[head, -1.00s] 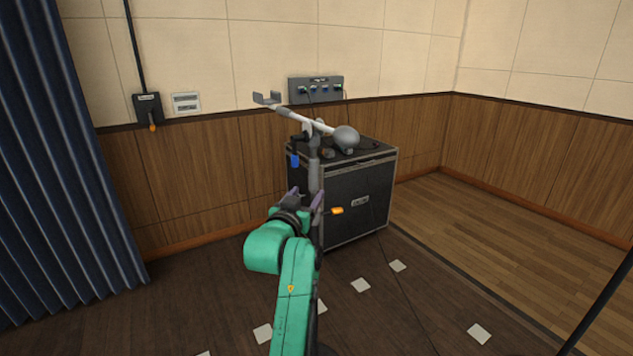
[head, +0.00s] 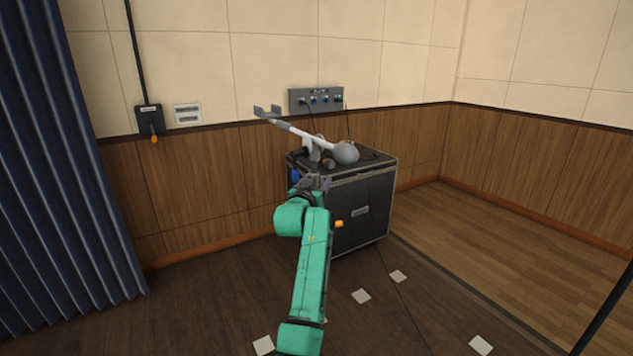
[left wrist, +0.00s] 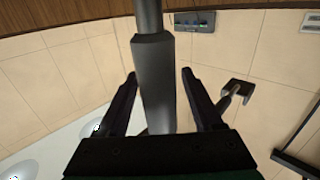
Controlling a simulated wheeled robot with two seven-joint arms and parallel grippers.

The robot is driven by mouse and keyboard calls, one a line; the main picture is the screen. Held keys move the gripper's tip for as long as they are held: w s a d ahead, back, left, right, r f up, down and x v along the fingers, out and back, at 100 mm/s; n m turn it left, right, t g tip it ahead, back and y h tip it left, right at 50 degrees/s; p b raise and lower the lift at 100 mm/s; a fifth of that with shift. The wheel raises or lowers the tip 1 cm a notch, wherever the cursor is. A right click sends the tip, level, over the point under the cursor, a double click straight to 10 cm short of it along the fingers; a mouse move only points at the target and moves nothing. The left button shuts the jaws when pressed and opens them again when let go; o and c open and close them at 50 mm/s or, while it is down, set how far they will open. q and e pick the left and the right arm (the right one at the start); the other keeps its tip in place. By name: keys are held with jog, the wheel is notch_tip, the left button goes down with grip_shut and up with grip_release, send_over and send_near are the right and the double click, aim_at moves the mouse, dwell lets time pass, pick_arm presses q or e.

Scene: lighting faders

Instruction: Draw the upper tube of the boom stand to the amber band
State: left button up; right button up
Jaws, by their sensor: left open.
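The boom stand stands in front of a black flight case. In the head view its pale boom arm (head: 300,131) slopes from a forked holder at the left to a grey counterweight (head: 346,153). My left gripper (head: 314,182) is at the upright just below the boom joint and covers part of it. In the left wrist view, the grey upright tube (left wrist: 155,85) runs between the two open fingers (left wrist: 157,90), with gaps showing on both sides. A thinner tube meets a wider dark section there. No amber band can be made out. My right gripper is not in view.
The black flight case (head: 362,210) stands close behind the stand. An orange knob (head: 339,224) sticks out right of my arm. A socket panel (head: 316,100) is on the wall, and a blue curtain (head: 60,160) hangs at left.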

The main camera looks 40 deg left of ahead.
pick_arm(q)
grip_shut()
dwell(1.4)
